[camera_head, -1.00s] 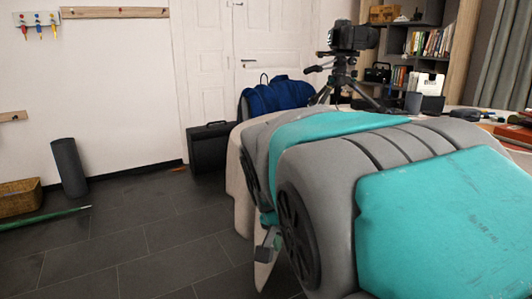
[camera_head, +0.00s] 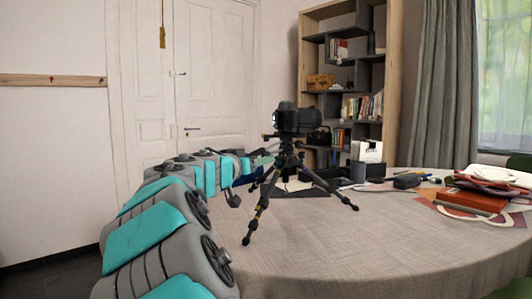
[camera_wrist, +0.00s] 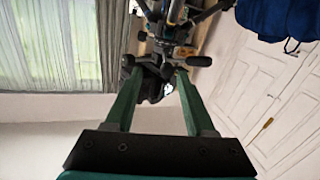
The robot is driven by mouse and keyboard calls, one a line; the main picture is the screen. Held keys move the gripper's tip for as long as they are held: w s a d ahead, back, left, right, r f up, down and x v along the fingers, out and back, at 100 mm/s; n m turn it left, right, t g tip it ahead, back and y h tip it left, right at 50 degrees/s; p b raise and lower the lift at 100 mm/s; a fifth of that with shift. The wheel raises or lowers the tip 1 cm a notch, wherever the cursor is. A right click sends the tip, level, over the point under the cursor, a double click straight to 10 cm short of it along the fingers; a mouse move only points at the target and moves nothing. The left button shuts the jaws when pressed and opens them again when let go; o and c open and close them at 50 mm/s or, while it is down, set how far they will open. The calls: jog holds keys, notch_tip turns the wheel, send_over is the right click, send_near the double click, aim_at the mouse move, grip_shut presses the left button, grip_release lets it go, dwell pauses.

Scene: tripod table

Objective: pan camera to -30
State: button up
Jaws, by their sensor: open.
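A black camera (camera_head: 297,119) sits on a black tripod (camera_head: 287,165), which stands with its legs spread on the cloth-covered round table (camera_head: 330,240). My arm reaches in from the lower left, and my gripper (camera_head: 263,160) is at the left of the tripod, just below the camera. In the wrist view, which is turned over, my gripper (camera_wrist: 158,76) has its two green fingers apart. The tripod head and pan handle (camera_wrist: 190,57) show near and beyond the fingertips, and the dark camera body (camera_wrist: 152,88) shows partly between the fingers. I cannot tell whether they touch.
A red book (camera_head: 470,200), papers and small items lie at the table's right. A white box (camera_head: 368,152) and a dark cup (camera_head: 358,172) stand behind the tripod. A bookshelf (camera_head: 392,100) is behind. The table's front is bare.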

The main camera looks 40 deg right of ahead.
aim_at(269, 154)
jog(key=shift+w+r, duration=0.15)
jog(key=shift+w, duration=0.45)
jog(key=shift+w+d, duration=0.2)
jog(key=shift+d, duration=0.1)
jog(key=shift+p+x, duration=0.85)
jog(key=shift+x, duration=2.7)
jog(key=shift+r, duration=0.1)
jog(key=shift+c, duration=0.4)
grip_shut()
